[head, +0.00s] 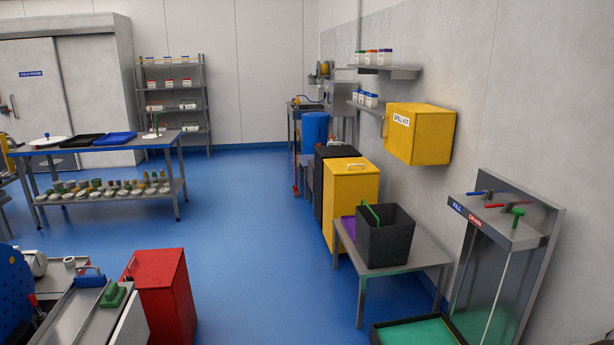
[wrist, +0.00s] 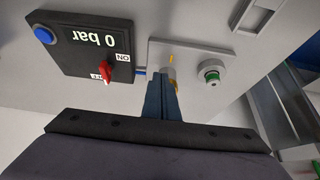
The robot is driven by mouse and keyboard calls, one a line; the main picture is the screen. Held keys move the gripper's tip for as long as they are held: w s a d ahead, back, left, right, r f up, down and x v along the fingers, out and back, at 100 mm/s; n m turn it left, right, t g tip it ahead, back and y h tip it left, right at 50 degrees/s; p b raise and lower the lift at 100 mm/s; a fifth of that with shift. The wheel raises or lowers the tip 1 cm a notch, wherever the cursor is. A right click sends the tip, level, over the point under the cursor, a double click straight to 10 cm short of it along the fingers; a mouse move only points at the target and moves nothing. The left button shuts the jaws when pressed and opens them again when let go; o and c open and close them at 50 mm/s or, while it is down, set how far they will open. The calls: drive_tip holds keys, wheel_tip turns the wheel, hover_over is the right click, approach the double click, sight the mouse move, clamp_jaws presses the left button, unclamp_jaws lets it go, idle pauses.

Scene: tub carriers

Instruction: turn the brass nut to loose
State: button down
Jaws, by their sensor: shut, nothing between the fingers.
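In the wrist view my gripper (wrist: 162,82) is shut and empty, its blue-grey fingers held together and pointing at a light grey mounting plate (wrist: 194,52). A brass-coloured round part (wrist: 172,85), likely the brass nut, shows just behind and beside the fingertips. Most of it is hidden by the fingers, and I cannot tell whether they touch it. A short yellow mark (wrist: 171,59) is on the plate by the nut. I cannot make out the nut or my gripper in the head view.
In the wrist view a black panel (wrist: 80,45) reads "0 bar" upside down, with a red switch (wrist: 106,72) and a blue button (wrist: 44,34). A green-ringed fitting (wrist: 211,75) sits right of the nut. In the head view, the blue floor (head: 255,240) is open in the middle.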

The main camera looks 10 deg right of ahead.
wheel_tip(320, 180, up, 5)
drive_tip(key=p, duration=0.3)
drive_tip(key=shift+r, duration=0.2)
drive_tip(key=w+p, duration=0.1)
drive_tip(key=p, duration=0.2)
drive_tip(key=w+r+p, duration=0.1)
drive_tip(key=w+p, duration=0.1)
drive_tip(key=p, duration=0.1)
idle(0.3)
drive_tip(key=shift+f, duration=0.2)
drive_tip(key=shift+f+b, duration=2.5)
drive_tip(key=shift+f, duration=0.85)
drive_tip(key=shift+s+d, duration=0.15)
drive_tip(key=shift+d, duration=0.15)
